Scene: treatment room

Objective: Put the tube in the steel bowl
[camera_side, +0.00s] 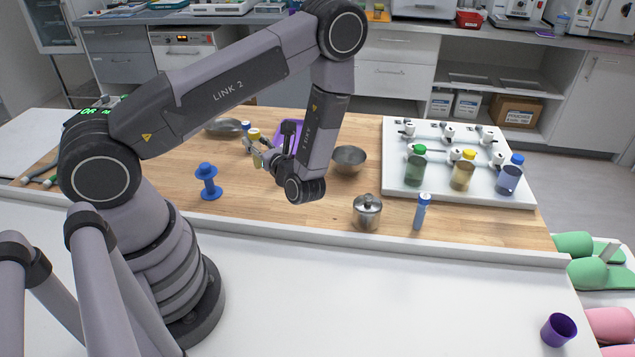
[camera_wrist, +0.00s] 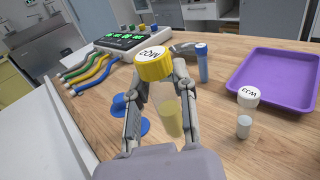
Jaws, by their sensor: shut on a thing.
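My gripper (camera_side: 262,158) is shut on a yellow-capped vial (camera_wrist: 153,67) with pale yellow contents, tilted between the fingers in the wrist view. A blue-capped tube (camera_side: 422,212) stands upright at the table's front, right of a lidded steel pot. Another blue-capped tube (camera_wrist: 203,63) stands upright beyond the gripper in the wrist view, left of the purple tray. The steel bowl (camera_side: 349,160) sits right of my gripper and looks empty. A shallow steel dish (camera_side: 223,126) lies at the back left, partly behind my arm.
The lidded pot (camera_side: 367,212) stands in front of the bowl. A white rack (camera_side: 458,190) with several bottles is at right. A blue stand (camera_side: 208,182) is front left of my gripper. The wrist view shows a white-capped vial (camera_wrist: 245,112) beside the purple tray (camera_wrist: 277,83).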

